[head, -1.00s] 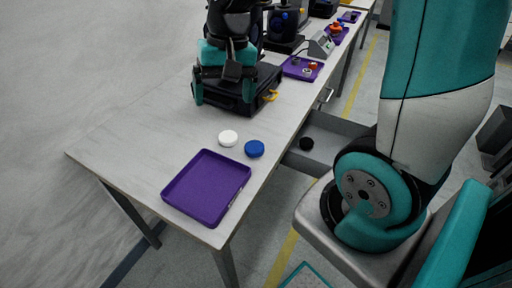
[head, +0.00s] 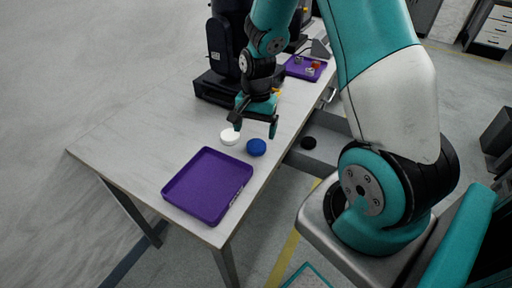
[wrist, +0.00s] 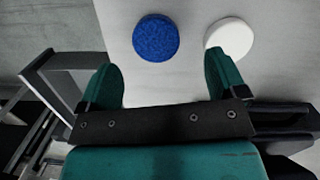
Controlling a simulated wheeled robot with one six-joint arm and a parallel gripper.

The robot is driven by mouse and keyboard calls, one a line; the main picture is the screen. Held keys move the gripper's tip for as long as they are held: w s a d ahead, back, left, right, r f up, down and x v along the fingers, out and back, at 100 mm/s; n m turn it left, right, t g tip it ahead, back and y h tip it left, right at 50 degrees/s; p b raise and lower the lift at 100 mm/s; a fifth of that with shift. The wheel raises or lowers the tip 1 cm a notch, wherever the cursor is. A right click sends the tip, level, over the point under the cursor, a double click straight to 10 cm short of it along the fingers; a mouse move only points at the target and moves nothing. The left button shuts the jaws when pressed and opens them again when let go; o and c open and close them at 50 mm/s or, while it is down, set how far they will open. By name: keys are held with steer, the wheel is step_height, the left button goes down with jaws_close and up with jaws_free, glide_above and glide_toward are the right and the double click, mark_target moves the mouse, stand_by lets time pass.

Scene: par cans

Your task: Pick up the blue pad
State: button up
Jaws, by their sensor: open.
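The blue pad (head: 256,147) is a small round disc lying on the grey table, beside the white pad (head: 230,137). In the wrist view the blue pad (wrist: 156,38) lies ahead of my gripper (wrist: 168,75), roughly between the lines of its fingers but beyond the tips. The white pad (wrist: 230,38) is just past the right finger. In the head view my gripper (head: 256,130) hangs over the table close behind the two pads. Its teal fingers are spread wide and nothing is between them.
An empty purple tray (head: 208,187) lies at the table's front end, near the pads. A dark case (head: 214,88) stands behind my gripper. An open drawer (head: 318,158) with a black pad (head: 308,143) juts out at the table's right side. The table (head: 140,128) is clear on the left.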

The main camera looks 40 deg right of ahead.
mark_target(256, 145)
steer(key=f, duration=0.5)
steer(key=shift+s+f, duration=0.15)
steer(key=shift+s, duration=0.25)
steer(key=c, duration=1)
